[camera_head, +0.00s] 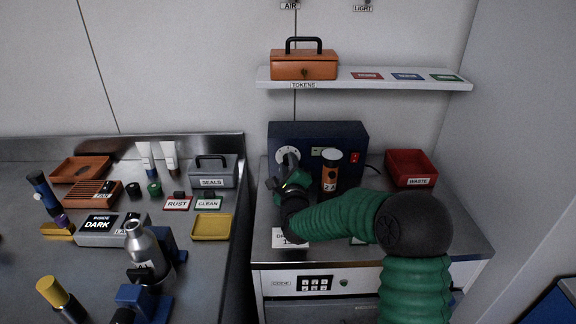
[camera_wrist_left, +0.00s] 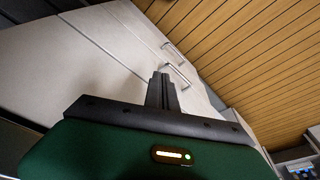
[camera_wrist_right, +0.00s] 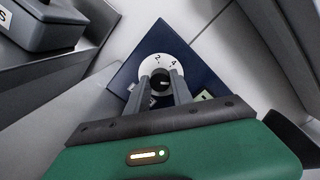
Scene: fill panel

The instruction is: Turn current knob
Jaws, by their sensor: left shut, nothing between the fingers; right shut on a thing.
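The dark blue panel box (camera_head: 340,133) stands at the back of the right counter. Its white dial with a black current knob (camera_head: 287,158) is on the left of its front face. In the right wrist view the knob (camera_wrist_right: 160,80) sits in the middle of the white dial, with the marks 2 and 4 readable. My right gripper (camera_wrist_right: 162,86) is shut on the knob, one finger at each side. In the head view my right gripper (camera_head: 282,180) partly covers the dial's lower side. My left gripper (camera_wrist_left: 163,80) is shut and empty, pointing at pale cabinets, away from the panel.
A red waste bin (camera_head: 409,168) is at right. A grey seals box (camera_head: 212,172) and a steel bottle (camera_head: 147,250) stand on the left counter.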

